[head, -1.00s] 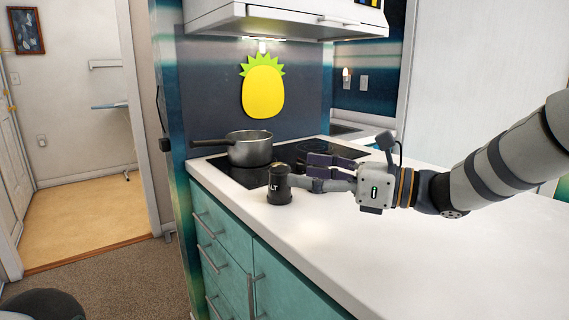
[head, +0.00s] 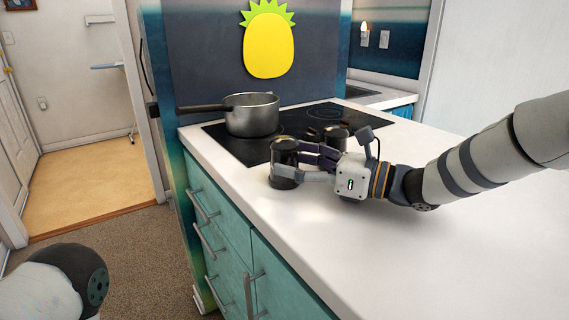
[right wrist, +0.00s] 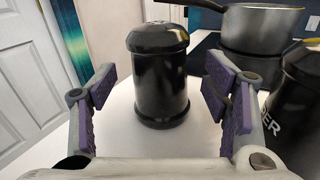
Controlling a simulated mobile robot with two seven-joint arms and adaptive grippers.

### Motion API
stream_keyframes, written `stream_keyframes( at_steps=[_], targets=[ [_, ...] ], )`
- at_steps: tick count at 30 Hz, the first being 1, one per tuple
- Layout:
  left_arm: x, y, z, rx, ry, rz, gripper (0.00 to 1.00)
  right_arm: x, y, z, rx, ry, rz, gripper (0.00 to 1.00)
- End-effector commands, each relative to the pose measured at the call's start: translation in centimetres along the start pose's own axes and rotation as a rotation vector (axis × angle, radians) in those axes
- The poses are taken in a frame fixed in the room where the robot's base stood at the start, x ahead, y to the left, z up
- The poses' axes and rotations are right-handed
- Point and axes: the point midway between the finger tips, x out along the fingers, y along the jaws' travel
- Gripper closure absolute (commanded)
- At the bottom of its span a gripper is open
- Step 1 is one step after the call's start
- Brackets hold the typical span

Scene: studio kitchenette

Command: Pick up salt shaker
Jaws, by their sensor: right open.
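The salt shaker (head: 284,153) is a black cylinder with a domed lid, upright on the white counter's front-left part, beside the cooktop. My right gripper (head: 297,162) comes from the right with its fingers apart. One finger crosses in front of the shaker and the other is behind. In the right wrist view the shaker (right wrist: 158,82) stands between the two purple-padded fingers, with gaps visible on both sides. The gripper shows there too (right wrist: 160,92). My left gripper is out of view; only part of my left arm shows at lower left.
A second black shaker (head: 333,137), with the letters "ER" in the right wrist view (right wrist: 297,105), stands close behind my right gripper. A steel pot (head: 252,115) sits on the black cooktop (head: 236,148). The counter (head: 400,250) is clear in front and right.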

Motion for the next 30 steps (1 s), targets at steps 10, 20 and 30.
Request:
stream_keyframes(
  at_steps=[10,20,30],
  targets=[
    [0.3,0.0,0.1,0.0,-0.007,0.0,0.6,2.6,0.0,0.0,0.0,0.0,-0.001,0.31],
    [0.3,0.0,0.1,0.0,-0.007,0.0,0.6,2.6,0.0,0.0,0.0,0.001,-0.001,0.88],
    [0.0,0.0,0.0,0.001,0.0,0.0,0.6,2.6,0.1,2.3,-0.007,-0.002,0.0,0.88]
  ],
)
